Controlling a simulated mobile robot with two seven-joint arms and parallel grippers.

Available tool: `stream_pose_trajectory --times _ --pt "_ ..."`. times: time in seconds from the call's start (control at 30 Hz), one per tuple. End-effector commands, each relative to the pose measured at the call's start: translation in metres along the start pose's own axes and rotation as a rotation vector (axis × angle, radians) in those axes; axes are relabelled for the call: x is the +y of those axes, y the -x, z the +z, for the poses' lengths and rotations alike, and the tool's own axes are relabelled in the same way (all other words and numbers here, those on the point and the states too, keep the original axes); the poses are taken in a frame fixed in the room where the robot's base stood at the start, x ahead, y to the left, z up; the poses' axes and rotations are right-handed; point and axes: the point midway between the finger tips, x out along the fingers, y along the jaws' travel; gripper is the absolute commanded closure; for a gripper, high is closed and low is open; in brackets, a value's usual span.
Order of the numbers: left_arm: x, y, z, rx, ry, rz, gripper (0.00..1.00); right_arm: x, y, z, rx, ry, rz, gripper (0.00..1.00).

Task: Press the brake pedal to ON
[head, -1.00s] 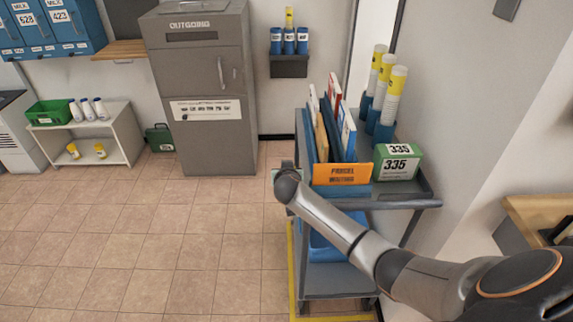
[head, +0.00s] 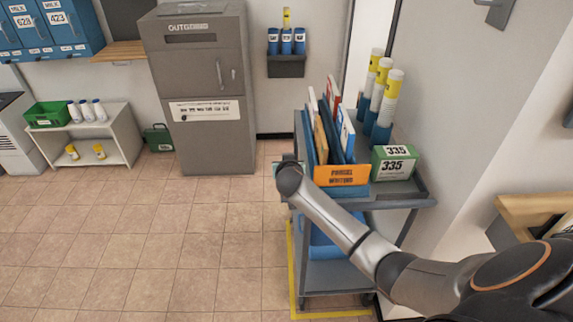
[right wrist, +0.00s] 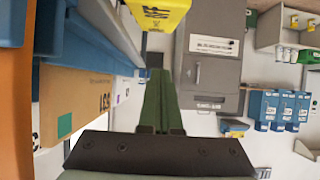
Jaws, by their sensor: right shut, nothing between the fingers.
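The grey cart (head: 420,190) stands right of centre in the head view, with folders and a green box on top. I cannot make out a brake pedal in either view. My right arm reaches across the cart's front, and its wrist end is beside the cart's left edge; the fingers are hidden there. In the right wrist view, which is upside down, my right gripper (right wrist: 155,75) has its green fingers together and empty. A yellow block with dark lettering (right wrist: 160,15) is at the top of that view, near the fingertips; I cannot tell what it is.
An orange card (head: 341,175) is on the cart's front. A grey outgoing mailbox (head: 210,130) stands behind, left of the cart. A low white shelf (head: 120,135) is further left. Yellow floor tape (head: 293,280) runs along the cart's left side. The tiled floor at left is clear.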

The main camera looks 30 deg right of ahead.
Motion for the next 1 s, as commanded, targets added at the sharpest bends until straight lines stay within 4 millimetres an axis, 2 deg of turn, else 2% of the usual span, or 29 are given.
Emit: stream_pose_trajectory --times 0.3,0.5,1.0 --pt "0.004 0.005 -0.004 -0.004 0.002 0.007 0.30 0.000 0.049 0.003 0.001 -0.001 0.000 1.00" --pt "0.005 0.006 -0.005 -0.003 0.002 0.008 0.30 0.000 0.068 0.003 0.001 -0.001 -0.001 1.00" --pt "0.005 0.006 -0.005 -0.003 0.002 0.009 0.30 0.000 0.073 0.004 0.001 0.000 0.001 1.00"
